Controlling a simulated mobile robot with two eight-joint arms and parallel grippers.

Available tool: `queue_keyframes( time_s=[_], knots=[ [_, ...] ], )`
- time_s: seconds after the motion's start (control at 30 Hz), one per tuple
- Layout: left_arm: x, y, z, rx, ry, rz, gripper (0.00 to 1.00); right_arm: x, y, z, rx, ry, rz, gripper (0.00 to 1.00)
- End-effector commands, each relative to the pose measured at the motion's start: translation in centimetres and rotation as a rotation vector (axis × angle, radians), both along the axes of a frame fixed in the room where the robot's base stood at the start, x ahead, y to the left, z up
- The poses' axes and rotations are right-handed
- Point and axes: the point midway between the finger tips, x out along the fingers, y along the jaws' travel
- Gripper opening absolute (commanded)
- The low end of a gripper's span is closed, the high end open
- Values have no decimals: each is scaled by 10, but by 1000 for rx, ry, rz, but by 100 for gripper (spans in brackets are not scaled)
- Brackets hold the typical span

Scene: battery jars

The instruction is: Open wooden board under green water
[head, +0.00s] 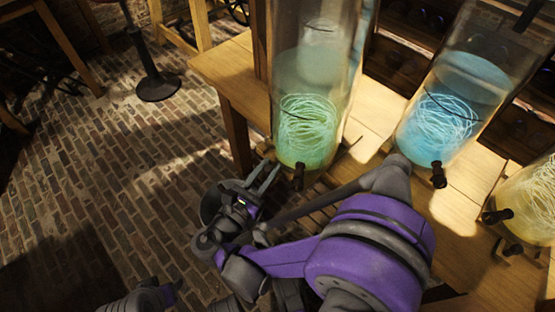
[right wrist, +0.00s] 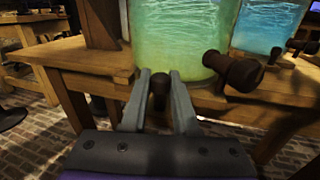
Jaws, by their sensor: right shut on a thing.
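The tall glass jar of green water (head: 310,100) stands on the wooden table, with a pale coil of strands inside and a dark tap low on its front. It also shows in the right wrist view (right wrist: 170,35). Under it is a wooden board (right wrist: 206,99) at the table's edge, with a small dark knob (right wrist: 158,90). My right gripper (head: 268,170) is at this edge, its two fingers on either side of the knob and shut on it. The fingers also show in the right wrist view (right wrist: 160,76). Part of my left arm (head: 145,297) shows at the bottom left, its jaws unclear.
A jar of blue water (head: 455,105) and a jar of yellow water (head: 530,200) stand further right, each with a dark tap. The green jar's tap (right wrist: 232,71) sticks out just right of my right fingers. The brick floor (head: 130,170) is open on the left, with a round stool base (head: 158,88).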

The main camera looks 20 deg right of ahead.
Motion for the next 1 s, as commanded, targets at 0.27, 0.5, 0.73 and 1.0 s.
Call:
queue_keyframes(
  time_s=[0.27, 0.5, 0.73, 1.0],
  knots=[
    [0, 0, 0, 0, 0, 0, 50, -2, 4, -1, 2, 0, -1, 0],
    [0, 0, 0, 0, 0, 0, 50, -2, 4, -1, 2, 0, -1, 35],
    [0, 0, 0, 0, 0, 0, 50, -2, 4, 0, 1, 1, -1, 58],
    [0, 0, 0, 0, 0, 0, 50, -1, 4, 0, 0, 0, -1, 58]
  ],
)
